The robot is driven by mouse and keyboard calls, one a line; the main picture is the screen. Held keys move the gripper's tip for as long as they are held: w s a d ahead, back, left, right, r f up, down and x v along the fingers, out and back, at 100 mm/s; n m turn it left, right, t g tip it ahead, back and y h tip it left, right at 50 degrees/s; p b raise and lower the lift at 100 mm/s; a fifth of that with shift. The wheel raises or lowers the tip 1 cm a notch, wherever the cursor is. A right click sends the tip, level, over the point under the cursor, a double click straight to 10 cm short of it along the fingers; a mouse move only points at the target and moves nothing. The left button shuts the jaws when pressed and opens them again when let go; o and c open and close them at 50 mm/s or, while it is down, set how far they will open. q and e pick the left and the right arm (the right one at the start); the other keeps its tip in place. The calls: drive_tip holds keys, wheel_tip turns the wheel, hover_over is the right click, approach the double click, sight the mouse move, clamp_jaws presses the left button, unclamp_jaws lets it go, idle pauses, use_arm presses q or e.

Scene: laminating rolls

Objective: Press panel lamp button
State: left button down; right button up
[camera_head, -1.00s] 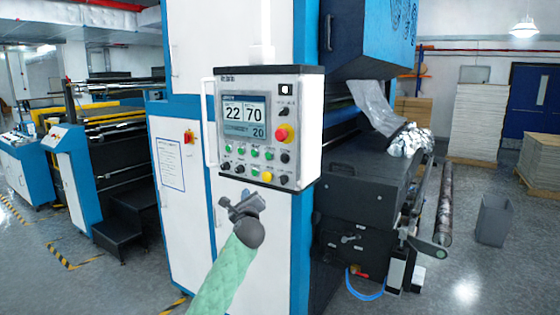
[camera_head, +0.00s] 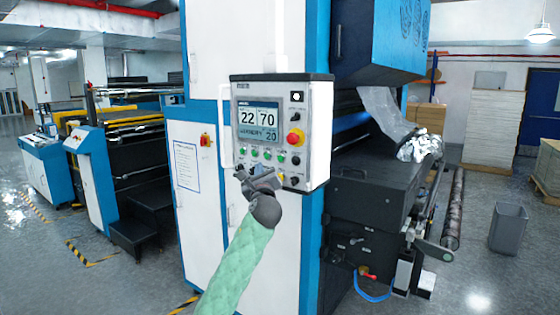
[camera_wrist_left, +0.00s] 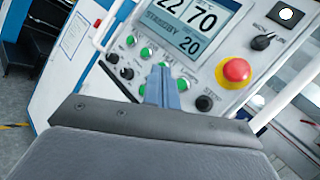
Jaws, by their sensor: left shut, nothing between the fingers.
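The control panel (camera_head: 281,112) is a white box with a screen reading 22, 70 and 20. It carries rows of green and black buttons, a red emergency knob (camera_head: 295,138) on a yellow base and a black rotary switch (camera_head: 295,116). My left gripper (camera_head: 242,174) is shut and empty in front of the panel's lower left. In the left wrist view its closed fingers (camera_wrist_left: 162,85) overlap the lower button row, between green buttons (camera_wrist_left: 150,89). I cannot tell whether the tips touch the panel. My right gripper is not in view.
A white handle bar (camera_head: 224,125) runs along the panel's left side. The machine's dark lower unit (camera_head: 365,195) with a foil-covered roll stands to the right. A grey bin (camera_head: 508,228) stands on the floor at far right.

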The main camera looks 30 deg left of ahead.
sight(281, 158)
use_arm(q)
drive_tip(key=shift+w+d+b, duration=0.2)
drive_tip(key=shift+w+b, duration=0.2)
drive_tip(key=shift+w, duration=1.7)
drive_tip(key=shift+w+d+b, duration=0.15)
drive_tip(key=shift+w+b, duration=0.2)
drive_tip(key=shift+w, duration=1.7)
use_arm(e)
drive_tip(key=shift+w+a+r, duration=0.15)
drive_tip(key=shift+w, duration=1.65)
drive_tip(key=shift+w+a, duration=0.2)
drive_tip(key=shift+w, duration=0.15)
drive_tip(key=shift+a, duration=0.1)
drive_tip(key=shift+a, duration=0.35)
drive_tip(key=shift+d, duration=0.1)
